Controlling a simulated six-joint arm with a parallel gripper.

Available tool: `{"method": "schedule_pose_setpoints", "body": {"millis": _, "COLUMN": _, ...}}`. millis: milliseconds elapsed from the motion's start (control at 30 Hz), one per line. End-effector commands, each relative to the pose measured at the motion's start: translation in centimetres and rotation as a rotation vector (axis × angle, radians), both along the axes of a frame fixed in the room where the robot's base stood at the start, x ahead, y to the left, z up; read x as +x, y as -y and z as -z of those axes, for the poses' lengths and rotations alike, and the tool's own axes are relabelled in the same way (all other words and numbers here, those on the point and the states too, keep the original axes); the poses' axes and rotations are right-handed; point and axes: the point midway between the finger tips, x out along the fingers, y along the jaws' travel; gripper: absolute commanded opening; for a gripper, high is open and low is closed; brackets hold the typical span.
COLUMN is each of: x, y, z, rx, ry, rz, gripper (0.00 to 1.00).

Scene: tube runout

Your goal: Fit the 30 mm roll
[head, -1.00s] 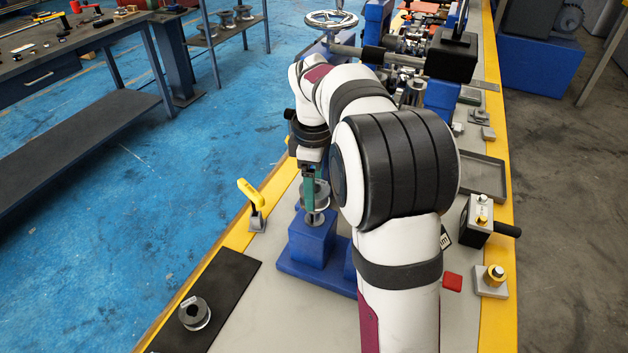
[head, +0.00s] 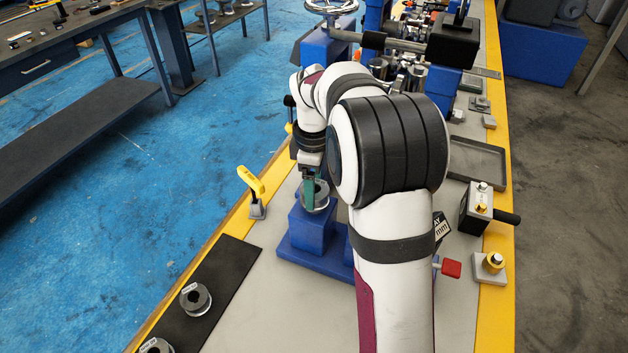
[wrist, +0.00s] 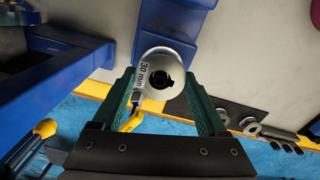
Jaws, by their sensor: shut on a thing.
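The 30 mm roll (wrist: 155,58) is a pale metal ring with a "30 mm" label and a dark bore, between the green fingers of my gripper (wrist: 163,80) in the wrist view. My gripper (head: 308,188) is shut on this roll. In the head view the roll (head: 320,201) shows partly behind a finger, at the top of a blue block (head: 312,232) on a blue base. I cannot tell whether the roll rests on the block. The post seen earlier below the roll is hidden. My arm covers part of the base.
A black mat (head: 222,277) at front left holds grey rolls (head: 195,299). A yellow-handled clamp (head: 252,185) stands left of the block. A grey tray (head: 478,165), a red-knobbed part (head: 451,268) and a brass-topped fixture (head: 491,264) are at right.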

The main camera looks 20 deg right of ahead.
Motion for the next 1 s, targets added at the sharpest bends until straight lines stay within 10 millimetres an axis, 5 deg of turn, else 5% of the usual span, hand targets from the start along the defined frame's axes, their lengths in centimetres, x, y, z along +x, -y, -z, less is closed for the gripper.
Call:
{"method": "schedule_pose_setpoints", "body": {"millis": 267, "x": 0.0, "y": 0.0, "z": 1.1, "rx": 0.0, "ry": 0.0, "rz": 0.0, "gripper": 0.0}}
{"method": "schedule_pose_setpoints", "body": {"millis": 300, "x": 0.0, "y": 0.0, "z": 1.0, "rx": 0.0, "ry": 0.0, "rz": 0.0, "gripper": 0.81}}
{"method": "schedule_pose_setpoints", "body": {"millis": 400, "x": 0.0, "y": 0.0, "z": 1.0, "rx": 0.0, "ry": 0.0, "rz": 0.0, "gripper": 0.99}}
{"method": "schedule_pose_setpoints", "body": {"millis": 733, "x": 0.0, "y": 0.0, "z": 0.2, "rx": -0.001, "ry": 0.001, "rz": 0.0, "gripper": 1.0}}
{"method": "schedule_pose_setpoints", "body": {"millis": 1000, "x": -0.2, "y": -0.2, "z": -7.4, "rx": -0.001, "ry": 0.007, "rz": 0.001, "gripper": 1.0}}
